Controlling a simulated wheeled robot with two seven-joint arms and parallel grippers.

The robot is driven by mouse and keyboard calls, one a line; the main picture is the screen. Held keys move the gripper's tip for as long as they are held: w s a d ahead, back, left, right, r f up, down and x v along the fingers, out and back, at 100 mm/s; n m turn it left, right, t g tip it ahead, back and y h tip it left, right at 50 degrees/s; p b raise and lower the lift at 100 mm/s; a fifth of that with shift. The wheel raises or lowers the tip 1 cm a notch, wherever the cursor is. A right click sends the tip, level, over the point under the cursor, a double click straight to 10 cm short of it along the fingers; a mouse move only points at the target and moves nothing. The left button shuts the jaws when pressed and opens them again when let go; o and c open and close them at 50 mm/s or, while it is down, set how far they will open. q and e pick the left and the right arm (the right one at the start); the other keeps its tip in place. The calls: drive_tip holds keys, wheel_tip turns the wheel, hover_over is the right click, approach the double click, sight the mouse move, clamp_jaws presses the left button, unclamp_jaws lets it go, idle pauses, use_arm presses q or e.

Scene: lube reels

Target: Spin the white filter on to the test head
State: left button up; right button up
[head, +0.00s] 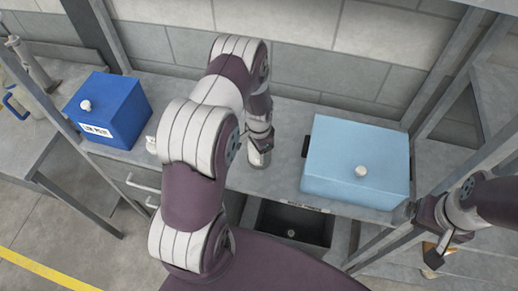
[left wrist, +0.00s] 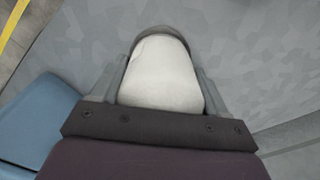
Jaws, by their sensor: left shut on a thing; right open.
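The white filter (left wrist: 160,75) fills the space between the fingers of my left gripper (left wrist: 160,88) in the left wrist view. A grey-brown rounded rim shows at its far end; I cannot tell whether it belongs to the filter. In the head view my left gripper (head: 260,143) points down over the bench, shut on the filter (head: 259,158), which shows as a pale piece below the fingers. My right gripper (head: 434,257) is low at the right edge, open and apart from the filter. I cannot make out the test head; my left arm covers part of the bench.
A light blue box (head: 350,145) with a white knob stands right of my left gripper. A dark blue box (head: 115,118) with a white knob stands at the left. A dark open bin (head: 292,222) is below the bench front. Grey posts frame both sides.

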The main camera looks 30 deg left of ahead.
use_arm(q)
drive_tip(key=m, duration=0.4)
drive_tip(key=shift+m, duration=0.4)
drive_tip(key=m, duration=0.5)
drive_tip(key=shift+m+b, duration=0.3)
drive_tip(key=shift+m, duration=0.2)
drive_tip(key=o, duration=0.9)
drive_tip(key=shift+m, duration=0.8)
drive_tip(key=shift+c, duration=0.2)
drive_tip(key=o, duration=0.4)
